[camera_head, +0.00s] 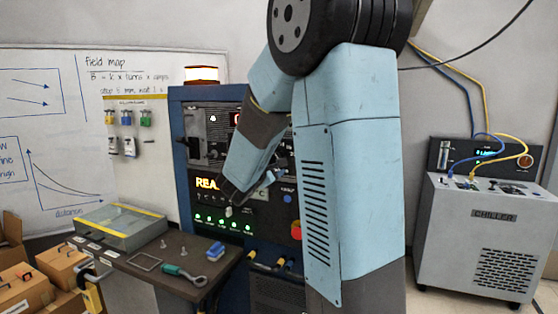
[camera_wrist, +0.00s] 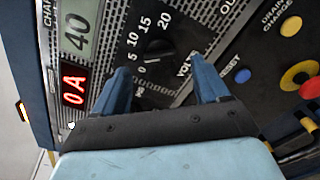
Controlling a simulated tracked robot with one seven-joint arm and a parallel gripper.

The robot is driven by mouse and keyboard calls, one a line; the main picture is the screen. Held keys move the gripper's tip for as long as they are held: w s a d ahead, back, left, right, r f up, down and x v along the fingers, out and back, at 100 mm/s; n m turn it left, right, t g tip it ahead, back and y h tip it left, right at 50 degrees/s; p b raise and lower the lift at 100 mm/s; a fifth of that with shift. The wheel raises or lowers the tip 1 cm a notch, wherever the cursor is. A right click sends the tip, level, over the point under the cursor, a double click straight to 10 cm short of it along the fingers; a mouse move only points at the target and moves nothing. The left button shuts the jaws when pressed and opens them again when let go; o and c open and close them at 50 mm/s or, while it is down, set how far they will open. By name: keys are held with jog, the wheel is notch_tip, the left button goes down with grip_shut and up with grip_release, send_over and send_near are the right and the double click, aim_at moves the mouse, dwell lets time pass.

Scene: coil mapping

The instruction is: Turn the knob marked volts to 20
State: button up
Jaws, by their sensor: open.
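I cannot tell which number the knob points to. My gripper (camera_wrist: 164,80) is open, its two blue fingers apart, with the knob seen between and beyond their tips. No contact with the knob shows. In the head view my gripper (camera_head: 232,198) is in front of the blue-framed cabinet (camera_head: 181,150), and the arm hides part of the panel.
A blue reset button (camera_wrist: 242,75), a yellow button (camera_wrist: 291,26) and a red button (camera_wrist: 311,88) are at the right. A bench (camera_head: 150,268) with tools stands in front.

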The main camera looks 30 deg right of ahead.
jog(key=shift+x, duration=2.6)
jog(key=shift+d, duration=0.1)
jog(key=c, duration=1.1)
